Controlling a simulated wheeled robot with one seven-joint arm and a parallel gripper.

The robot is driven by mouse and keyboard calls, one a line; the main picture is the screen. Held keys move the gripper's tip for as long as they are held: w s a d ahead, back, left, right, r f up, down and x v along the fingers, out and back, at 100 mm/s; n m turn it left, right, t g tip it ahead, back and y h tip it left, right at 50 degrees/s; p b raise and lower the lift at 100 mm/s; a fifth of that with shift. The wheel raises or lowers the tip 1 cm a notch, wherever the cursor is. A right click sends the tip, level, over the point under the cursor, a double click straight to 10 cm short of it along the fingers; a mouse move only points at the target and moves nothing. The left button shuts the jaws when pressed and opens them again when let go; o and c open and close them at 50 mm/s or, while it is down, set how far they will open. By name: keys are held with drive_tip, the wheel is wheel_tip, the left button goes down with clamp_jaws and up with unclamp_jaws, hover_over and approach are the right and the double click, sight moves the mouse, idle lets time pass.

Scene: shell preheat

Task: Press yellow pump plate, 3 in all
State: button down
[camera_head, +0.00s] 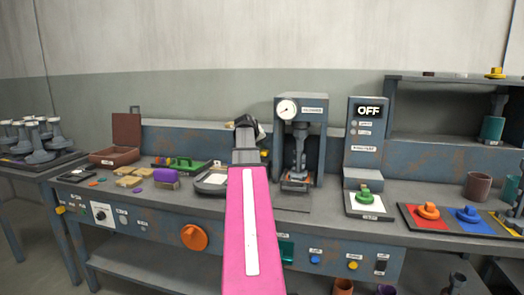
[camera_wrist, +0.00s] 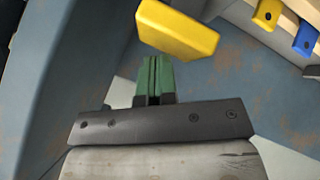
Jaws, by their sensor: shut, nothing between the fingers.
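The yellow pump plate (camera_wrist: 178,32) shows in the wrist view as a tilted flat block just beyond my fingertips. My gripper (camera_wrist: 154,60) has green fingers, closed together with nothing between them. The tips are very near the plate's lower edge; I cannot tell whether they touch it.
The bench front also has an orange knob (camera_head: 194,237). On the bench stand a gauge press (camera_head: 312,110) and an OFF display unit (camera_head: 364,135).

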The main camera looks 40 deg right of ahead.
drive_tip(key=shift+f, duration=1)
idle(0.9)
drive_tip(key=shift+r, duration=2.1)
wheel_tip(320, 180, up, 5)
